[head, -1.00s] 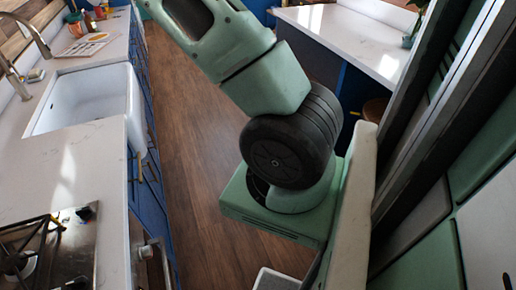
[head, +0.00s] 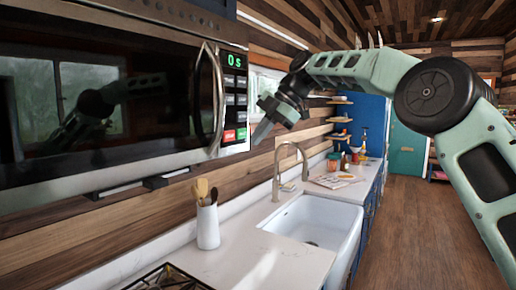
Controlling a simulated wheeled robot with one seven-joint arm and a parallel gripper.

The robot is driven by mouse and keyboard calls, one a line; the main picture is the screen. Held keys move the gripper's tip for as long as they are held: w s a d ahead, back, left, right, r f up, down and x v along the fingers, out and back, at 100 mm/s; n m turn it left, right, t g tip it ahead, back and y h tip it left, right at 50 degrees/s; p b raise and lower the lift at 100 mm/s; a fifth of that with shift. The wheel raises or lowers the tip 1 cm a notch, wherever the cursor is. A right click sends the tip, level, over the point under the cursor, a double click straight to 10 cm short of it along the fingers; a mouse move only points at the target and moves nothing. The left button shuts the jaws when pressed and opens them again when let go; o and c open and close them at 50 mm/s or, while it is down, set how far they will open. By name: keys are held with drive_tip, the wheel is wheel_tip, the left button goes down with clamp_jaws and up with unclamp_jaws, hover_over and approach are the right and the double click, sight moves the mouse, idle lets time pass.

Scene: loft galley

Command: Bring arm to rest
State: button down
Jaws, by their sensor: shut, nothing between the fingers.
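My arm reaches in from the right side of the head view, bends at a large black joint and runs left. My gripper (head: 268,119) is at its end, just right of the microwave's control panel, above the counter and left of the tap. The fingers look closed together and point down and left, with nothing seen between them. A gap between the gripper and the microwave cannot be judged exactly.
A microwave (head: 110,95) hangs at the left. Below are the white counter (head: 265,260), a utensil crock (head: 208,226), a tap (head: 290,165), a white sink (head: 318,222) and a stove grate (head: 168,280). The wooden floor (head: 400,225) at the right is clear.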

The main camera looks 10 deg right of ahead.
drive_tip(key=w+v, duration=0.1)
drive_tip(key=v, duration=0.5)
drive_tip(key=s+a+f+m+g+h+b, duration=0.25)
drive_tip(key=s+a+f+m+b, duration=0.4)
drive_tip(key=s+a+f, duration=0.95)
drive_tip(key=s+d+f+m+h+b, duration=0.1)
drive_tip(key=s+d+f+m, duration=0.2)
drive_tip(key=s+f, duration=0.5)
drive_tip(key=s+d+f+m+h+b, duration=0.1)
drive_tip(key=s+d+f+m, duration=0.2)
drive_tip(key=s+f, duration=0.5)
drive_tip(key=s+d+f+m+h+b, duration=0.1)
drive_tip(key=s+d+f+m, duration=0.3)
drive_tip(key=s+f, duration=0.5)
drive_tip(key=s+d+t+h, duration=0.1)
drive_tip(key=s, duration=0.2)
drive_tip(key=shift+s+b, duration=0.15)
drive_tip(key=shift+b, duration=0.25)
